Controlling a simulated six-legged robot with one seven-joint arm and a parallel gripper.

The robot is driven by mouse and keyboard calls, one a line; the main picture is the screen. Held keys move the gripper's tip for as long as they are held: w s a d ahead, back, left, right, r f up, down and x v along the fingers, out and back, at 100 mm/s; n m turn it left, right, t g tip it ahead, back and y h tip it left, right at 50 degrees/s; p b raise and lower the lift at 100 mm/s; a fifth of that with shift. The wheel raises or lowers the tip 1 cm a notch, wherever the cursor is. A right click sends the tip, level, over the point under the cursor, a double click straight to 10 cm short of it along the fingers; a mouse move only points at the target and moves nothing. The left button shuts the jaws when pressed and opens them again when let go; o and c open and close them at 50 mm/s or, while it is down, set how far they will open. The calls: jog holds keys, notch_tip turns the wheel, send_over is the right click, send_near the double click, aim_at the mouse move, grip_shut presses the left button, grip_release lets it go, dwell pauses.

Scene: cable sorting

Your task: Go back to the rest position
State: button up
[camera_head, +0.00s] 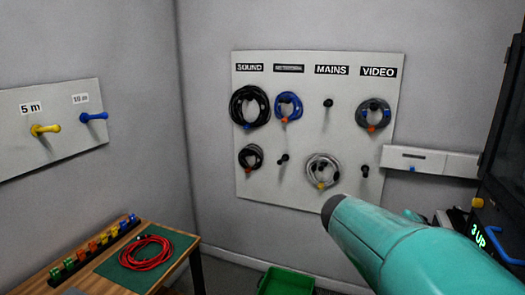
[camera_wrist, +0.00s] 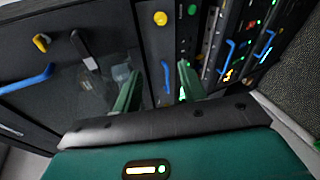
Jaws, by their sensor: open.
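My gripper (camera_wrist: 160,84) shows in the wrist view with its two green fingers apart and nothing between them. It faces a dark rack (camera_wrist: 90,60) with blue handles, a yellow knob (camera_wrist: 160,18) and lit panels. I cannot tell whether the fingers touch the rack. In the head view my teal arm reaches in from the lower right, and the gripper itself is not visible there.
A pegboard (camera_head: 310,180) holds several coiled cables. A wooden table (camera_head: 185,246) at lower left bears a red cable coil (camera_head: 147,254) on a green mat. A green crate (camera_head: 285,282) stands on the floor. The rack (camera_head: 508,130) stands at the right edge.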

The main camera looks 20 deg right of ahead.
jog(key=w+a+f+n+t+y, duration=0.1)
jog(key=a+t+y, duration=0.3)
jog(key=a, duration=0.6)
jog(key=w+a+f+n+t+y, duration=0.2)
jog(key=a+f+t+y, duration=0.1)
jog(key=a, duration=0.7)
jog(key=w+a+f+n+t+y, duration=0.1)
jog(key=a+f+t+y, duration=0.3)
jog(key=a, duration=0.6)
jog(key=shift+w+a+f+n+t+y, duration=0.25)
jog(key=shift+w+a+n+t+y, duration=0.1)
jog(key=shift+n+t, duration=0.4)
jog(key=shift+c, duration=0.5)
jog(key=shift+d, duration=0.1)
jog(key=shift+d, duration=0.15)
